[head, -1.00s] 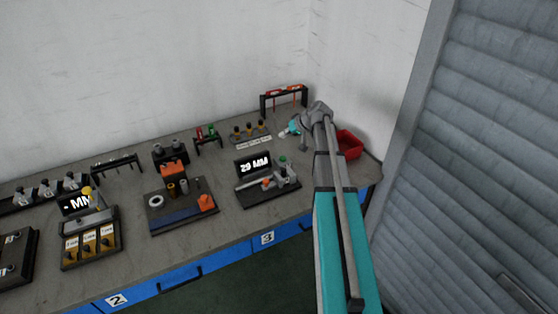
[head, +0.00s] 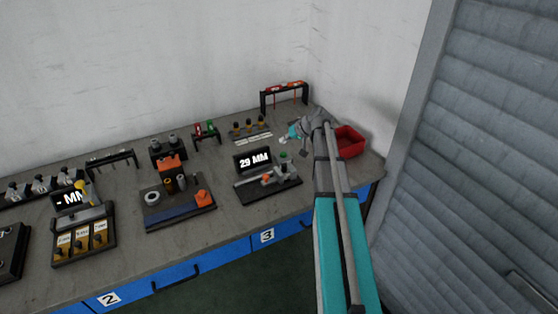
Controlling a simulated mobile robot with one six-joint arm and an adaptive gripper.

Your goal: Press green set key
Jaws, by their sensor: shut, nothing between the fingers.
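The green set key (head: 284,155) is a small green spot at the back right of the black measuring station that shows "29 MM" on its display (head: 254,160). A grey fixture with an orange-red part (head: 268,177) lies in front of the display. My gripper (head: 284,141) is shut and empty. In the picture it is just above the green key, and a gap shows between them. I cannot tell how high it is over the bench.
A red bin (head: 351,143) stands right of my arm. Behind are a row of yellow-topped pieces (head: 249,127) and a black rack with red tools (head: 284,90). The bench front edge is blue.

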